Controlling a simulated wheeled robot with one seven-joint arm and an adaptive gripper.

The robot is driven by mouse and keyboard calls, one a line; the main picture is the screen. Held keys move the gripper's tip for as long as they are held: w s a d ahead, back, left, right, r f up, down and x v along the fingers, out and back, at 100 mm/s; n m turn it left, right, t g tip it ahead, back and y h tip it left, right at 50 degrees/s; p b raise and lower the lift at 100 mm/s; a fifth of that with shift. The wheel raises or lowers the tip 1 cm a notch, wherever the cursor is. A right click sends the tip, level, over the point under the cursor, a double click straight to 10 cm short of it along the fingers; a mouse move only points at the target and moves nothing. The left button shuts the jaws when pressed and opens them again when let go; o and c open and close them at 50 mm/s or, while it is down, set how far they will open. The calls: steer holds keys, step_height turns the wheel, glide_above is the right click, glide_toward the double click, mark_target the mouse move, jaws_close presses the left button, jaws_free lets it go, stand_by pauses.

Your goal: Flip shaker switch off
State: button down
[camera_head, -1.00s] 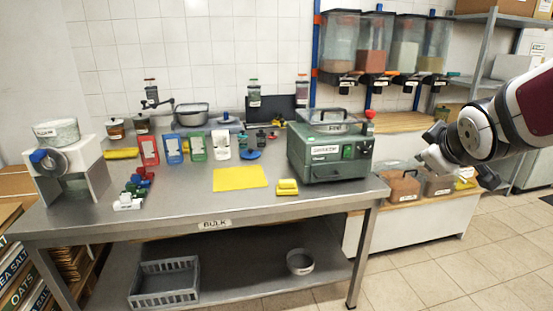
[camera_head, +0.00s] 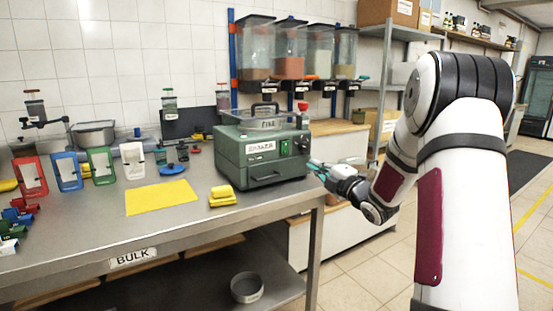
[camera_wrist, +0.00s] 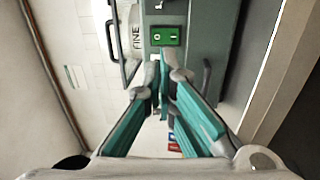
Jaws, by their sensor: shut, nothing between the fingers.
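The shaker (camera_head: 230,160) is a green box on the right end of the steel bench, with a labelled front. Its green switch (camera_head: 285,147) is on the front face. In the wrist view the switch (camera_wrist: 166,36) is a bright green plate marked O and I; its rocker position is too small to tell. My gripper (camera_head: 314,165) is shut and empty, just right of the shaker's front corner in the head view. In the wrist view its teal fingers (camera_wrist: 162,82) point toward the switch, with their tips apart from the plate in the picture.
A handle and a tray labelled FINE (camera_head: 268,123) are on top of the shaker, by a red knob (camera_head: 302,106). A yellow sponge (camera_head: 222,196) and yellow mat (camera_head: 161,197) lie at left. Hoppers (camera_head: 290,50) hang behind. Open floor lies right of the bench.

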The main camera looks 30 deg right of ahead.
steer(key=shift+w+f, duration=0.1)
steer(key=shift+f, duration=0.15)
steer(key=shift+w, duration=0.1)
steer(key=b, duration=0.2)
glide_toward(286, 146)
steer(key=w, duration=0.6)
steer(key=shift+w+r, duration=0.35)
steer(key=shift+w, duration=0.15)
steer(key=shift+a+r, duration=0.1)
